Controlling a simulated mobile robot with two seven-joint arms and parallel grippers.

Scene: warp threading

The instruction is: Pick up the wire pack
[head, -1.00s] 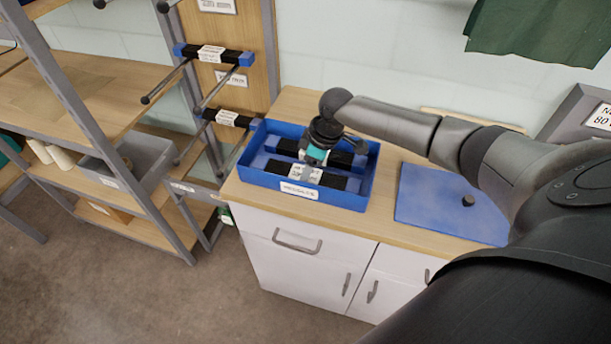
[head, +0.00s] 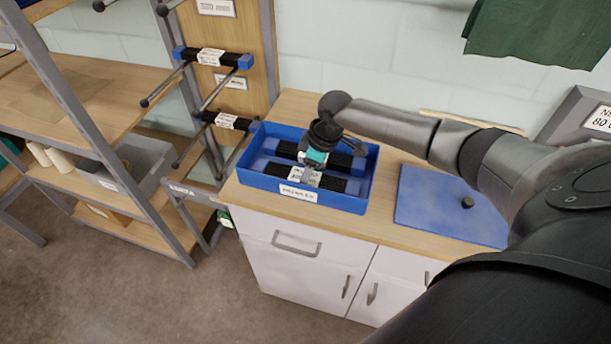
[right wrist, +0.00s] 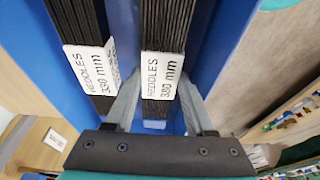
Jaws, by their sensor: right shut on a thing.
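Two black wire packs with white HEDDLES labels lie side by side in a blue tray (head: 262,184) on the counter: a front pack (head: 334,183) and a rear pack (head: 344,161). In the right wrist view, one pack (right wrist: 163,25) reads 380 mm and the other (right wrist: 78,20) reads 330 mm. My right gripper (head: 304,172) reaches down into the tray and is shut on the front pack at its label. In the right wrist view my fingers (right wrist: 160,98) sit on either side of the 380 mm pack. My left gripper is out of view.
A blue lid (head: 440,205) with a dark knob lies on the counter to the right. A metal rack with more labelled black packs (head: 212,57) on rods stands behind left. Wooden shelves (head: 90,90) with a grey bin (head: 135,165) stand at the left.

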